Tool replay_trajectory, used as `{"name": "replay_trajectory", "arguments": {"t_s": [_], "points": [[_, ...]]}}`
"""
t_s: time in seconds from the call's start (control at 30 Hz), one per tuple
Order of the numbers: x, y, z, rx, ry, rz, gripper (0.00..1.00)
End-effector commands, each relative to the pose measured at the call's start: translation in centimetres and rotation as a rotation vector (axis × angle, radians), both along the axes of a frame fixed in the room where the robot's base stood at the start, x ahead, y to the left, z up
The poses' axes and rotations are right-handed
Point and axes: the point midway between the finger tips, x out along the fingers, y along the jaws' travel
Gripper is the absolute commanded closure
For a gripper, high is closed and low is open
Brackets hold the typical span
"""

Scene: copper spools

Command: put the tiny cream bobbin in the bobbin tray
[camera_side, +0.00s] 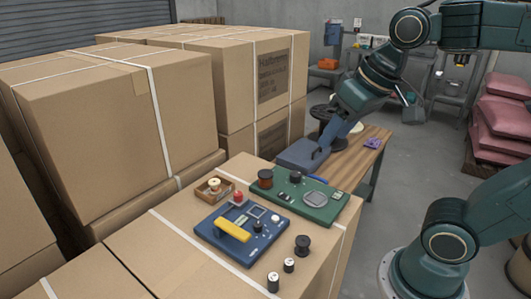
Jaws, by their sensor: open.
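A small brown open wooden tray (201,193), which looks like the bobbin tray, sits at the back left of the carton top. A cream-coloured spool (214,184) appears to be inside it. Another tiny pale bobbin (275,220) stands at the right part of the blue board (215,240). At this size I cannot tell for sure which one is the tiny cream bobbin. My gripper (319,153) points down beyond the green board, near a dark grey block, apart from both bobbins. It is open, and no object shows in it; its fingertips are small and hard to make out.
The blue board carries a yellow bar (232,230) and a dark spool (257,227). A red-topped piece (238,197) stands behind it. A green board (318,212) holds a brown spool (265,179) and small parts. Dark spools (302,245) stand at front right. Tall cartons (120,110) rise at left.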

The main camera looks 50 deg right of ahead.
Motion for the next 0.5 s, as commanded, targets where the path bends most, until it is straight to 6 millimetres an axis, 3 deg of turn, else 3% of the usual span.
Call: {"name": "replay_trajectory", "arguments": {"t_s": [0.2, 0.5], "points": [[-3.7, 0.2, -2.5, -0.051, -0.036, 0.109, 0.54], [-4.8, 0.2, -3.5, -0.071, -0.047, 0.149, 0.54]]}}
